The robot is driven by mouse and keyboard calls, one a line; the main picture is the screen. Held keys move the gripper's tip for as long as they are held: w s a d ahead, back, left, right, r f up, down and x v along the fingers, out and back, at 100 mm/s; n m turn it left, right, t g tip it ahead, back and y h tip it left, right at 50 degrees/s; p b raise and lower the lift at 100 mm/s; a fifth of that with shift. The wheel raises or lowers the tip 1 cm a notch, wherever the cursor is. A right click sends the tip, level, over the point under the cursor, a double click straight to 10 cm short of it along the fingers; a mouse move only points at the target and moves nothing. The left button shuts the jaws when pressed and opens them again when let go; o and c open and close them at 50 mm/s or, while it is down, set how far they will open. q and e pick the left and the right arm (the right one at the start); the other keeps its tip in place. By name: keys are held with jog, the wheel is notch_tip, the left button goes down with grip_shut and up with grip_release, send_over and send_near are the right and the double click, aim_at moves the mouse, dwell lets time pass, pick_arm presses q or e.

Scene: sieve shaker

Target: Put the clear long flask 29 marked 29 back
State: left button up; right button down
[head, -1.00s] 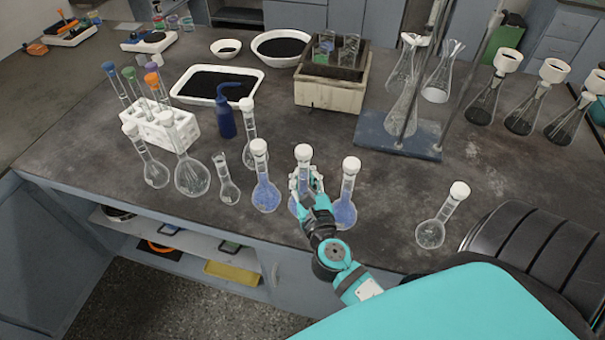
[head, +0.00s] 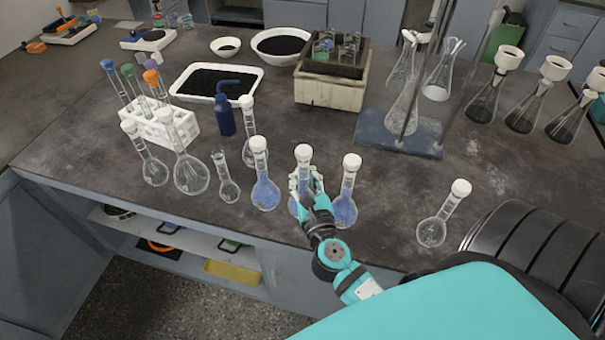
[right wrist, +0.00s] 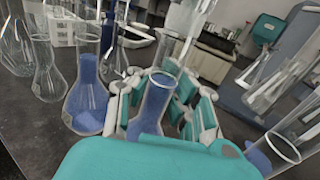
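Three stoppered flasks with blue liquid stand in a row near the bench's front edge: a left one (head: 265,194), a middle one (head: 303,153) and a right one (head: 345,208). No number, including 29, is readable on any of them. My right gripper (head: 306,182) is at the middle flask, its fingers on either side of the neck. In the right wrist view the flask (right wrist: 156,105) is between the fingers (right wrist: 155,100); whether they press on it is unclear. The hand hides much of its body. My left gripper is not in view.
Clear flasks (head: 191,176) and a white tube rack (head: 165,128) stand to the left. A blue wash bottle (head: 225,118) is behind. A lone stoppered flask (head: 432,230) stands at right. Bare bench lies between it and the blue row. A stand base (head: 375,137) is behind.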

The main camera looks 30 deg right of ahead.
aim_at(305, 183)
jog(key=c, duration=1.2)
grip_release()
jog(key=o, duration=1.2)
jog(key=shift+b+v, duration=0.45)
jog(key=shift+v, duration=1.3)
jog(key=shift+s, duration=0.1)
jog(key=shift+b+v, duration=0.65)
jog(key=shift+v, duration=1)
